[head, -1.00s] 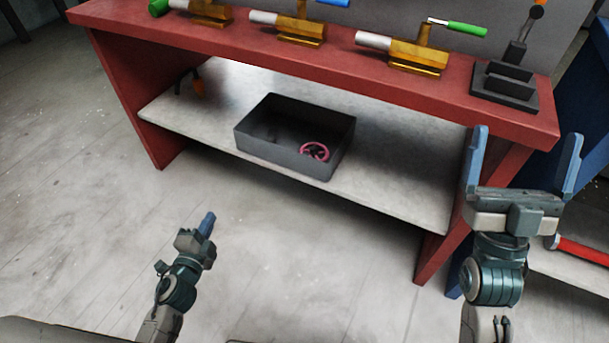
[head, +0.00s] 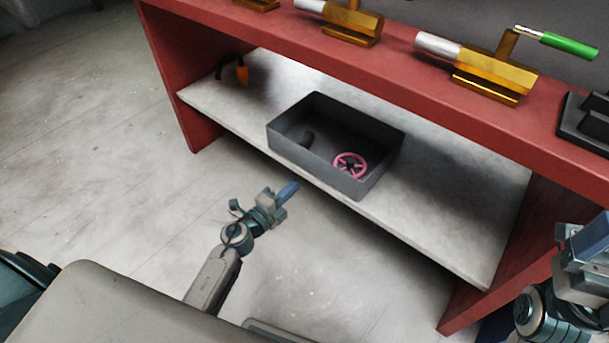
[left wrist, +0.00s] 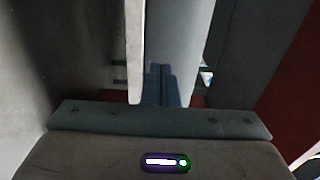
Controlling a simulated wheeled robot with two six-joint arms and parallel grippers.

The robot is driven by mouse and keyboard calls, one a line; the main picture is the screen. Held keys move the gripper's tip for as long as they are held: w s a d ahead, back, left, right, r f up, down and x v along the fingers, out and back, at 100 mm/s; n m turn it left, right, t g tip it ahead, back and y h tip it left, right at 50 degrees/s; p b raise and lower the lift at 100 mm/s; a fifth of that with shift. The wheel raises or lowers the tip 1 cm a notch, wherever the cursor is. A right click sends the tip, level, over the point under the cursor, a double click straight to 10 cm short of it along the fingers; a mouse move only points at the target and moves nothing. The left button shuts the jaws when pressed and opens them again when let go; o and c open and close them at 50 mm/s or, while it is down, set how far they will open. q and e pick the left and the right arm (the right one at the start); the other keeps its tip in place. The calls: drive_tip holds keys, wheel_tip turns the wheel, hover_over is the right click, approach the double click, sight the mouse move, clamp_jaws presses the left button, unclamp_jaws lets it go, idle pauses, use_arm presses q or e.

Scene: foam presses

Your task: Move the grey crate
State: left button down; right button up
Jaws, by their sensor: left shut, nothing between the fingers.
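The grey crate (head: 312,164) is an open, dark grey box on the pale lower shelf of the red bench. My left gripper (head: 289,189) is in front of the shelf, below and apart from the crate in the head view. It is shut and empty; in the left wrist view its blue fingers (left wrist: 161,85) are together. My right gripper (head: 588,248) is at the right edge of the head view, with its fingers mostly out of the picture.
The shelf (head: 450,215) has bare room on both sides of the crate. An orange-and-black object (head: 242,73) is at its left end. The red bench top (head: 400,70) overhangs it and bears brass presses (head: 495,78). A red side panel (head: 495,270) closes the right end.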

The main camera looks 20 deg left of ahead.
sight(311, 169)
use_arm(q)
drive_tip(key=b+x, duration=0.1)
drive_tip(key=x, duration=0.4)
drive_tip(key=shift+w+f, duration=0.1)
drive_tip(key=shift+w, duration=0.1)
drive_tip(key=shift+w+d, duration=0.15)
drive_tip(key=shift+w, duration=0.15)
drive_tip(key=shift+w, duration=0.1)
drive_tip(key=shift+w+d, duration=0.15)
drive_tip(key=shift+w, duration=0.2)
drive_tip(key=p+x, duration=0.1)
drive_tip(key=x, duration=0.5)
drive_tip(key=shift+w, duration=0.15)
